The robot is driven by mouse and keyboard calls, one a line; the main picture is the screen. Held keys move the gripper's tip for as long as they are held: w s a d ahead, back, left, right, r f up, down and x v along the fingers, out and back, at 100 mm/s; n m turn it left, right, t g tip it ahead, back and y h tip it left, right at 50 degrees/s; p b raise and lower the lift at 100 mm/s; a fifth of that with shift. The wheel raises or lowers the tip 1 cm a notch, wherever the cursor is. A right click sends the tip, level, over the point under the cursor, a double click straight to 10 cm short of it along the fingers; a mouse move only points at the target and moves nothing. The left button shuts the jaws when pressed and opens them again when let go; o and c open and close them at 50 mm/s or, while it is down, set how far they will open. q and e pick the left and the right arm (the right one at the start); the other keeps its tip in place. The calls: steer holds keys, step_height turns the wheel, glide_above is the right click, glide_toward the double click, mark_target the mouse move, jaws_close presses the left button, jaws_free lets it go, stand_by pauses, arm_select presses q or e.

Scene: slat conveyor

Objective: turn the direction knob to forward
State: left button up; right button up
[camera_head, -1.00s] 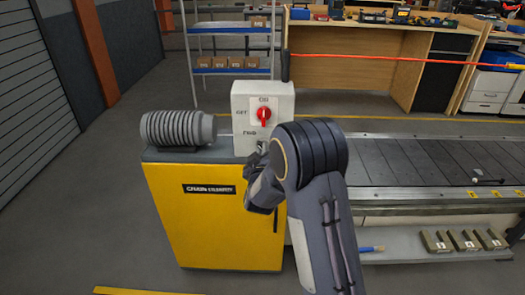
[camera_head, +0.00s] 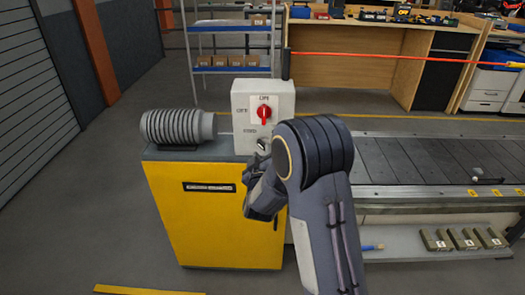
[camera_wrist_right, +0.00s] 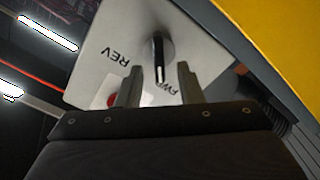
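The direction knob (camera_head: 262,144) is a small dark knob low on the front of the light grey control box (camera_head: 242,115). In the right wrist view the knob (camera_wrist_right: 159,50) has a bar handle whose end lies by the FWD label; the REV label is off to the left. My right gripper (camera_wrist_right: 157,72) is open, its two fingers apart on either side of the handle's end, with visible gaps and no clear contact. In the head view my right gripper (camera_head: 258,172) is just below the knob, partly hidden by my wrist. My left gripper is not in view.
The box stands on a yellow cabinet (camera_head: 215,220) beside a grey ribbed motor (camera_head: 178,128). The slat conveyor (camera_head: 430,160) runs off to the right.

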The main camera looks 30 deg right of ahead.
steer(key=v, duration=0.5)
stand_by(0.4)
steer(key=s+a+r+m+g+y, duration=0.1)
steer(key=s+a+m+g+y, duration=0.1)
steer(key=s+a+y, duration=0.4)
steer(key=s+a+r+m+g+y, duration=0.1)
steer(key=s+a+r+g+y, duration=0.15)
steer(key=s+y, duration=0.45)
steer(key=s+a+f+g, duration=0.1)
steer(key=s+a+g, duration=0.15)
steer(key=s, duration=0.65)
steer(key=s+a+f+g, duration=0.1)
steer(key=s+f+g, duration=0.15)
steer(key=s, duration=0.75)
step_height(320, 180, up, 13)
steer(key=p, duration=1.2)
steer(key=shift+w+a, duration=0.2)
steer(key=shift+w, duration=0.2)
steer(key=shift+r, duration=0.1)
